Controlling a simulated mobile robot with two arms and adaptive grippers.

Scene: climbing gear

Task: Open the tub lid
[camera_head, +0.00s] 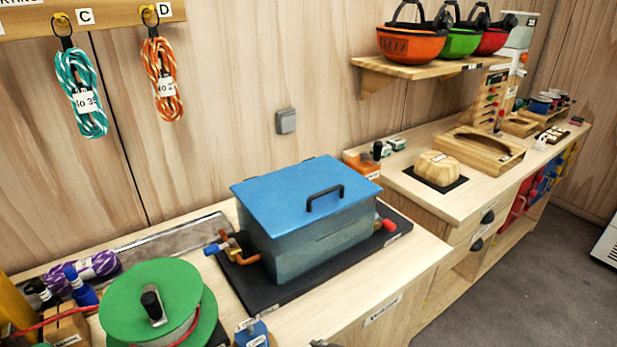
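The tub (310,243) is a grey-blue box on a black mat (262,296) on the wooden bench. Its flat blue lid (290,192) lies shut on top. A black handle (325,194) stands up near the lid's front edge. Copper-coloured pipe fittings with a blue end (212,249) show at the tub's left side, and a red end (389,225) shows at its right. I see neither of my grippers clearly; a small dark piece at the bottom edge is too cut off to identify.
A green spool (150,287) stands left of the tub. Coiled ropes (82,92) hang on the wall above. Helmets (410,43) sit on a shelf at the right back. Bare bench top (405,262) lies in front of the tub. A second bench (470,185) holds a wooden tray.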

